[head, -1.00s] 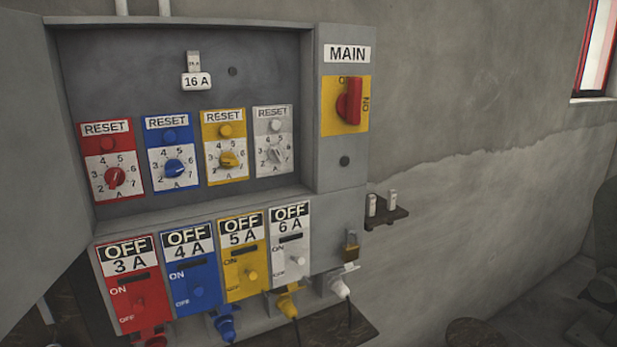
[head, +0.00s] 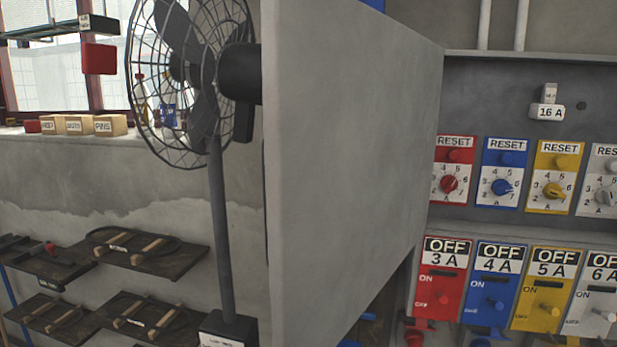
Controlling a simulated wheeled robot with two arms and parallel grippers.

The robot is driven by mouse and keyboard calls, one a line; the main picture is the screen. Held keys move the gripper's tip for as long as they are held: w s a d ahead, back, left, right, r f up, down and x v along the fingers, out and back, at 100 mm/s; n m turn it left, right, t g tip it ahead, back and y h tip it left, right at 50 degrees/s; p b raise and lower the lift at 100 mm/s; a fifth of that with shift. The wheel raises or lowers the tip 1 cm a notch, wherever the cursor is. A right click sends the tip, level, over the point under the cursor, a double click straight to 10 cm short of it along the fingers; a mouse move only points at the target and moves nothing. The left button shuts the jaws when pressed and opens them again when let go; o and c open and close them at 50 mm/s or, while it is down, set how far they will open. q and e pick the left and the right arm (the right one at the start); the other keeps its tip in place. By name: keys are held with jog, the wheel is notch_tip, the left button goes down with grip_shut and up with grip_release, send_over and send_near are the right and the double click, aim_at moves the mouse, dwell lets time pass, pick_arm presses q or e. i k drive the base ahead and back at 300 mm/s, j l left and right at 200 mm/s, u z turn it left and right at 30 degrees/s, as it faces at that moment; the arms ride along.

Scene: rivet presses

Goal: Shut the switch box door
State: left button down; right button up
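The switch box door (head: 350,170) stands wide open in the head view. It is a plain grey panel hinged at the left side of the box and sticks out toward me. The switch box (head: 480,100) is at the right, with its inside showing. In it are a red, a blue, a yellow and a partly cut-off white RESET panel with dials, and a 16 A piece (head: 547,108) above them. Below are OFF panels marked 3 A (head: 440,280), 4 A, 5 A and 6 A. Neither of my grippers is in view.
A black standing fan (head: 195,80) is left of the door, close behind its outer edge in the picture. Dark wooden shelves (head: 140,250) with handled pieces are low at the left. Small labelled boxes (head: 75,124) sit on the window sill.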

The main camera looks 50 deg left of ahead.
aim_at(351, 95)
jog(key=k+j, duration=0.1)
jog(key=j, duration=1.35)
